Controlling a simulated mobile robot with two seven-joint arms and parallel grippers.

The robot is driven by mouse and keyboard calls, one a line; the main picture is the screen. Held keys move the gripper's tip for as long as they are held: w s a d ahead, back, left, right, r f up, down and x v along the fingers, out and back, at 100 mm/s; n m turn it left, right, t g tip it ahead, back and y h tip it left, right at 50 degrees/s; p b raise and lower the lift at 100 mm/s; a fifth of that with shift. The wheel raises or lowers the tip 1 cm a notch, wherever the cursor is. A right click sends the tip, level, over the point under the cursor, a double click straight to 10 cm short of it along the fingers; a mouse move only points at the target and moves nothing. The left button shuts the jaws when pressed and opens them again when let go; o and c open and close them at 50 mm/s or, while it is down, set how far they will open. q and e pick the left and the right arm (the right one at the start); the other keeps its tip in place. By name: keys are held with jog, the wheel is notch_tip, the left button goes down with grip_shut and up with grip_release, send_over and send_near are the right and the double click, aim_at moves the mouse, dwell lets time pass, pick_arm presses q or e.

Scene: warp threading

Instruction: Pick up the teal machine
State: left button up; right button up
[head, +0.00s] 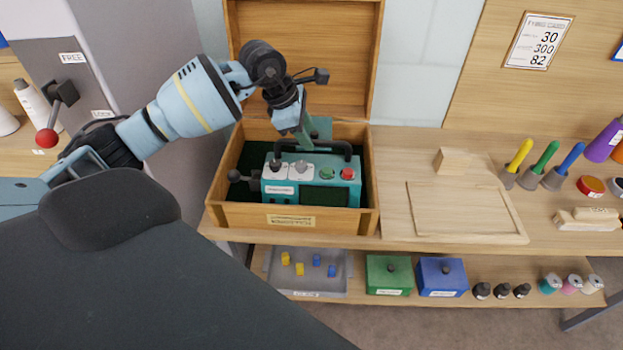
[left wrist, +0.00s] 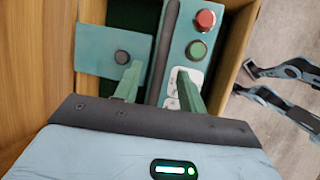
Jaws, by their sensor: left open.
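The teal machine (head: 312,182) sits upright inside an open wooden box (head: 290,217). It has knobs, a green and a red button on its face, and a dark handle (head: 345,152) along its top. My left gripper (head: 308,138) is above the machine, pointing down at the handle. In the left wrist view the left gripper (left wrist: 158,84) is open, its green fingers on either side of the dark handle (left wrist: 167,45). Whether they touch it I cannot tell. The machine's red button (left wrist: 205,18) shows beyond the right finger. My right gripper is not identifiable.
The box's raised lid (head: 305,50) stands behind the arm. A wooden tray (head: 465,208) lies to the box's right, with coloured handles (head: 543,162) farther right. A grey bin (head: 308,272) and green box (head: 388,275) are on the lower shelf.

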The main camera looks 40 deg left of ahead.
aim_at(314, 141)
pick_arm(q)
jog(key=x, duration=0.4)
jog(key=shift+d+f, duration=0.1)
jog(key=shift+f, duration=0.15)
grip_shut()
jog(key=shift+w+r, duration=0.1)
dwell(1.0)
jog(key=shift+w+r, duration=0.1)
jog(key=shift+r, duration=0.05)
